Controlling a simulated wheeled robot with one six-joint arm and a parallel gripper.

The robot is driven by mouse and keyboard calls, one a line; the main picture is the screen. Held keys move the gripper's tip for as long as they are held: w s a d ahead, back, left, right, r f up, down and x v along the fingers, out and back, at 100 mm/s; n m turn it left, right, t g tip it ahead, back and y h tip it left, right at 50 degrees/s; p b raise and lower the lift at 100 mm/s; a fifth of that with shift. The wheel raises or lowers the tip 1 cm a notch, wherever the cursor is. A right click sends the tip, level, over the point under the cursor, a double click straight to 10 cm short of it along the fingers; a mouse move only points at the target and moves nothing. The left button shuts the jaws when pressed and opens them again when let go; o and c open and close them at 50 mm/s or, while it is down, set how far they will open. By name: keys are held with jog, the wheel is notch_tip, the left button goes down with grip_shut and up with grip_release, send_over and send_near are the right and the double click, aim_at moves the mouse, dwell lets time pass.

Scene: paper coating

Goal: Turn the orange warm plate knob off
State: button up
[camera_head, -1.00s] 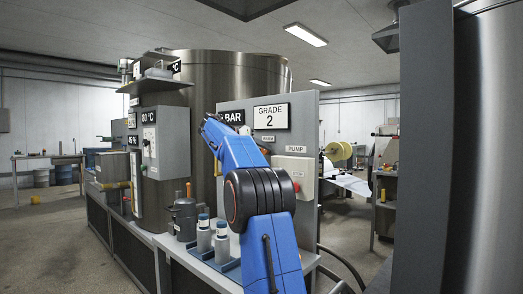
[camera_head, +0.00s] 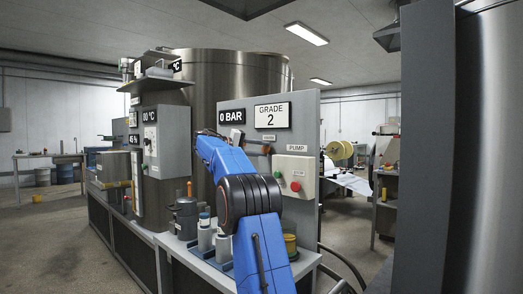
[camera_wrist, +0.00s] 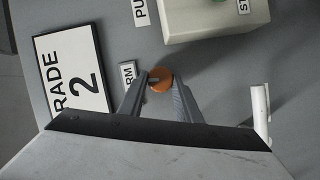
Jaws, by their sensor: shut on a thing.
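The orange warm plate knob (camera_wrist: 160,80) is on the grey panel, beside a small label ending in "RM", in the wrist view. My gripper (camera_wrist: 156,82) has its two fingertips on either side of the knob and is shut on it. A dark pointer bar shows on the knob's face. In the head view the knob (camera_head: 265,149) is a small orange spot under its label, at the end of my gripper. My blue arm hides part of the panel below it.
The "GRADE 2" display (camera_head: 272,115) and "0 BAR" display (camera_head: 231,117) are above the knob. The pump box (camera_head: 295,176) with green and red buttons is to its right. A white handle-like part (camera_wrist: 261,112) stands right of the gripper in the wrist view. Bottles (camera_head: 204,236) stand below.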

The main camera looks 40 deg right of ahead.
jog(key=shift+n, duration=0.5)
jog(key=shift+w+f+g+h, duration=0.1)
jog(key=shift+g+h, duration=0.2)
jog(key=o, duration=1.1)
jog(key=shift+c, duration=0.2)
jog(key=shift+a, duration=0.1)
jog(key=v, duration=1.7)
jog(key=shift+a, duration=0.15)
